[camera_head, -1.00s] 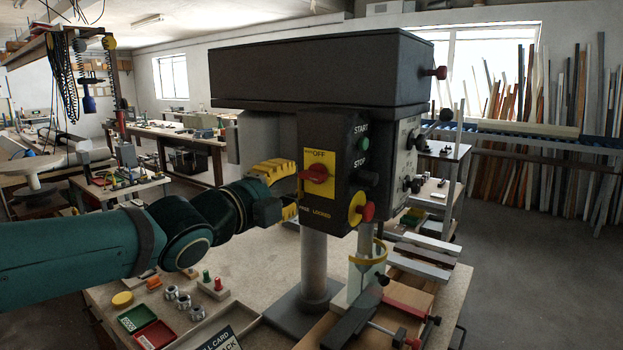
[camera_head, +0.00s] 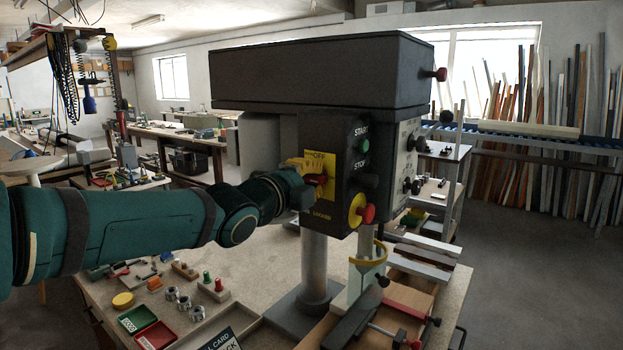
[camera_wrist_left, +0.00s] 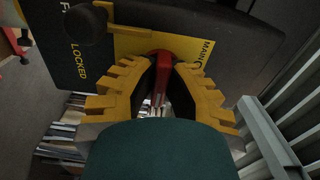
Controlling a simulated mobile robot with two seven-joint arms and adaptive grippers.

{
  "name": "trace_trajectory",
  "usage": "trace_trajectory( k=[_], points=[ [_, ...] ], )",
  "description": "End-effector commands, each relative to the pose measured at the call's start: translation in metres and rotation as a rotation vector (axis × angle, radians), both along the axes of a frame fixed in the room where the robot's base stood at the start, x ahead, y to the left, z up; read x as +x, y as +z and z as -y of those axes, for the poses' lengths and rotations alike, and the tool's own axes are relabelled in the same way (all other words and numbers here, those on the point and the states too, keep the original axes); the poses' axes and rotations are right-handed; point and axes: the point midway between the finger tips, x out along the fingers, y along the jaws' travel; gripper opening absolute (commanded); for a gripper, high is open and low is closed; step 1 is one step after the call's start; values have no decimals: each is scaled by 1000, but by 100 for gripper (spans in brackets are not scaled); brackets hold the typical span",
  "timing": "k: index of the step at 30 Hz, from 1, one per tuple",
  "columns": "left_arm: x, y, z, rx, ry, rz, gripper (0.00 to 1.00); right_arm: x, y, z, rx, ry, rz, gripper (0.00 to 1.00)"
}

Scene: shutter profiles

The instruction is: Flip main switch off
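The main switch is a red knob (camera_head: 316,179) on a yellow plate (camera_head: 321,160) marked OFF, on the dark front of the drill press. My left gripper (camera_head: 308,182) is at this knob, reaching in from the left, and partly covers the plate. In the left wrist view, the red knob (camera_wrist_left: 162,62) lies between the yellow-toothed fingers of my left gripper (camera_wrist_left: 163,75). The fingers close in on both sides of the knob and appear to touch it. The knob's exact angle is partly hidden. My right gripper is in neither view.
Beside the switch are a green start button (camera_head: 363,146), a black stop button (camera_head: 363,180) and a red knob on a yellow disc (camera_head: 362,210). Below, the bench (camera_head: 250,265) holds small trays and parts. The drill press column (camera_head: 314,262) stands under the head.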

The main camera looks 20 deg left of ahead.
Motion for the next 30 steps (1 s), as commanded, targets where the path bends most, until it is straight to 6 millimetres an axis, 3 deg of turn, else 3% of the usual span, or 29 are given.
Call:
trace_trajectory(
  k=[17,30],
  points=[
    [0,0,-1,-52,1,-18,0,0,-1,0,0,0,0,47],
    [0,1,-1,-371,1,-133,0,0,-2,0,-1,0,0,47]
  ],
)
